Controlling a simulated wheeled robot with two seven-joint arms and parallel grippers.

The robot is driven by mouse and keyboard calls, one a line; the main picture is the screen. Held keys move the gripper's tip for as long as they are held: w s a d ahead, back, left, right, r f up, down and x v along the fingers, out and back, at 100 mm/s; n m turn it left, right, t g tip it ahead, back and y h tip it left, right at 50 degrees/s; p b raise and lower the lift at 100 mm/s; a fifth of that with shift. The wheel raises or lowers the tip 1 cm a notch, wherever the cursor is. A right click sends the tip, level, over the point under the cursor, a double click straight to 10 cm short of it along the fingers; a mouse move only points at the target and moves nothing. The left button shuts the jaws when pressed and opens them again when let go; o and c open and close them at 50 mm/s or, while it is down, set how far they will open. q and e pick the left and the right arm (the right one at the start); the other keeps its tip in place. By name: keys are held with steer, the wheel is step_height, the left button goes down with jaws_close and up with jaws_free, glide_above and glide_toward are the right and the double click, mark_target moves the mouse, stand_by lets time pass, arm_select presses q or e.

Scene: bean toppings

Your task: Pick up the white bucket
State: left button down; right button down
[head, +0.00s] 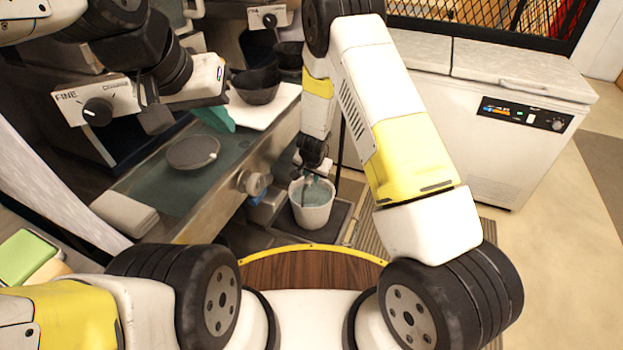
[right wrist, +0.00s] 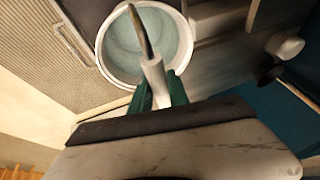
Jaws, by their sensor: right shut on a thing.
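The white bucket (head: 312,208) is upright at the middle of the head view, by a dark tray. I cannot tell whether it touches the tray. Its inside looks pale blue-green. In the right wrist view the bucket (right wrist: 110,50) is at the top, its open mouth towards the camera. My right gripper (head: 313,172) is over the bucket's mouth. In the right wrist view its green fingers (right wrist: 160,92) are shut on a pale grip with a grey strip, which looks like the bucket's handle. My left gripper (head: 217,119), with teal fingers, is over the machine; its opening is unclear.
A machine with knobs (head: 97,111) fills the left side. A round dark lid (head: 192,152) lies on its counter. Black bowls (head: 257,84) stand on a white board (head: 270,112). A white chest freezer (head: 480,130) is at the right.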

stand_by(0.5)
steer(key=shift+w+r, duration=0.15)
steer(key=shift+r, duration=0.1)
